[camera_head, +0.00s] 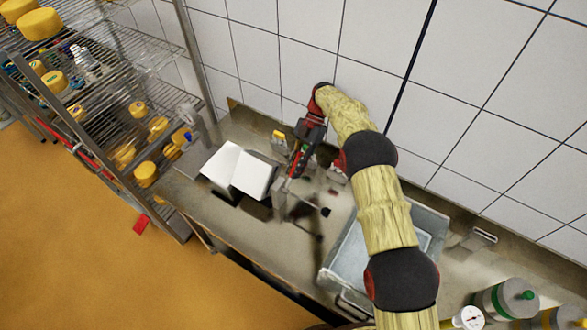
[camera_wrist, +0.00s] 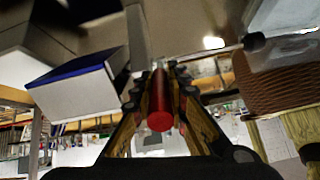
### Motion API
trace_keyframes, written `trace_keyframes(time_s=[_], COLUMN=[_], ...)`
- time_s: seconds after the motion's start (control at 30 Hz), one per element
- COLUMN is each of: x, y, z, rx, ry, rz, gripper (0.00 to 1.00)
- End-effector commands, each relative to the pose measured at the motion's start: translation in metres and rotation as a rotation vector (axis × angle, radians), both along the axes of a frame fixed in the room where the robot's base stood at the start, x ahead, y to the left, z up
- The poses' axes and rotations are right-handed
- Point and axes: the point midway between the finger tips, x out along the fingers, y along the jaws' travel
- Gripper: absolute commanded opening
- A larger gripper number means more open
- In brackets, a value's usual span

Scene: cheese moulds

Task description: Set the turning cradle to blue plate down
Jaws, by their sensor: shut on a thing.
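The turning cradle shows in the head view as two pale plates, a left one (camera_head: 221,163) and a right one (camera_head: 254,176), tilted above the counter. In the wrist view a pale block (camera_wrist: 75,95) has a blue face (camera_wrist: 78,66) along its upper edge in the picture. The head view shows only pale faces, no blue. My gripper (camera_head: 297,162) is just right of the plates. In the wrist view my gripper (camera_wrist: 160,100) is shut on a red handle (camera_wrist: 160,112), which lies between both fingers. The handle's joint with the cradle is hidden.
The steel counter (camera_head: 215,205) runs along a tiled wall. A grey basin (camera_head: 430,220) lies to the right, partly behind my arm. A wire rack (camera_head: 105,65) with yellow cheeses stands at the left. A small yellow-topped item (camera_head: 279,136) stands behind the plates.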

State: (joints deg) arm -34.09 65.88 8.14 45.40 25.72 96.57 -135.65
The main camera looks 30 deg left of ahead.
Motion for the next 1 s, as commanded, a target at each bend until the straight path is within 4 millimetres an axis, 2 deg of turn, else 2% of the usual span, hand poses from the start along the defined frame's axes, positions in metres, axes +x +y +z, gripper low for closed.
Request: trace_keyframes(time_s=[0.27, 0.3, 0.6, 0.87, 1.0], x=[0.0001, 0.0000, -0.0004, -0.0002, 0.0002], y=[-0.0018, -0.0017, -0.0014, -0.0005, 0.0000], z=[-0.0035, -0.0036, -0.0028, -0.0012, 0.0061], rx=[-0.004, -0.004, -0.004, -0.001, 0.000], ry=[0.000, 0.000, 0.001, 0.000, -0.001], rz=[-0.001, -0.001, 0.000, 0.000, 0.000], gripper=[0.00, 0.17, 0.34, 0.35, 0.35])
